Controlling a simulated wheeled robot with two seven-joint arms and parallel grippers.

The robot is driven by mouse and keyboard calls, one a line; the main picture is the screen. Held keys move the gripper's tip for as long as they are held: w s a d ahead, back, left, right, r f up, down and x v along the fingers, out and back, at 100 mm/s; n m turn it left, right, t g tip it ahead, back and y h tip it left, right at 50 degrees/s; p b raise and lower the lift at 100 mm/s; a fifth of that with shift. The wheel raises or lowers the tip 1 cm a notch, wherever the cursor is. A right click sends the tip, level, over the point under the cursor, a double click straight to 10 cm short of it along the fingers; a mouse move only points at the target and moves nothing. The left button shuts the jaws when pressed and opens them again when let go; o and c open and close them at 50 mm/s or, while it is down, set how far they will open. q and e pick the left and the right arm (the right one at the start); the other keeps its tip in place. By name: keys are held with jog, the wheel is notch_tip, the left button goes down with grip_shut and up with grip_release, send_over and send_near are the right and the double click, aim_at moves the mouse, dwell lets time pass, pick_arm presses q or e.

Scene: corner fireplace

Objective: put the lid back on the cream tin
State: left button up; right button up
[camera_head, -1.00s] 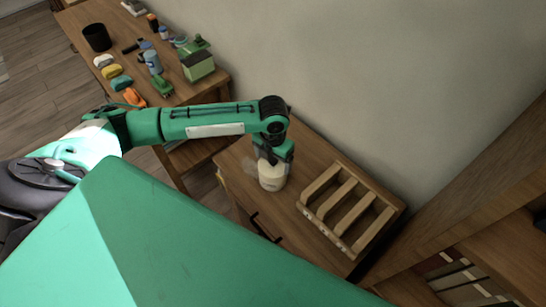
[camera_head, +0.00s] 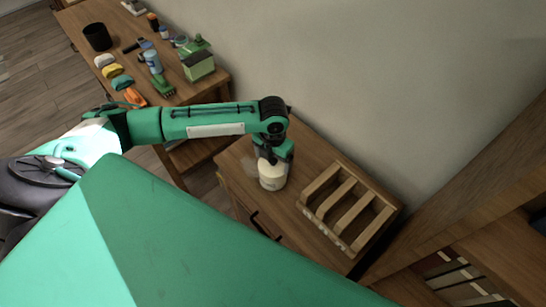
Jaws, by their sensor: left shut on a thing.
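The cream tin (camera_head: 272,181) stands upright on the small wooden cabinet (camera_head: 234,160) near its middle left. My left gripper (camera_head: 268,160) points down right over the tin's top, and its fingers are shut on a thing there. I take this thing to be the lid, but the gripper and arm hide most of it. I cannot tell whether the lid is seated on the tin or just above it. My right gripper is not in view.
A wooden slotted rack (camera_head: 347,208) stands on the cabinet to the right of the tin. A wooden table (camera_head: 88,16) at the upper left holds a black cup (camera_head: 97,37), a green box (camera_head: 198,66) and several small items. A wall rises behind the cabinet.

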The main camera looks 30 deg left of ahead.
pick_arm(q)
jog(key=shift+p, duration=0.35)
dwell(0.4)
jog(key=shift+f+p, duration=0.15)
jog(key=shift+p, duration=0.15)
dwell(0.9)
jog(key=shift+p, duration=0.35)
dwell(0.4)
jog(key=o, duration=0.8)
jog(key=shift+o, duration=0.2)
jog(key=shift+r+p, duration=3.5)
jog(key=shift+r, duration=0.05)
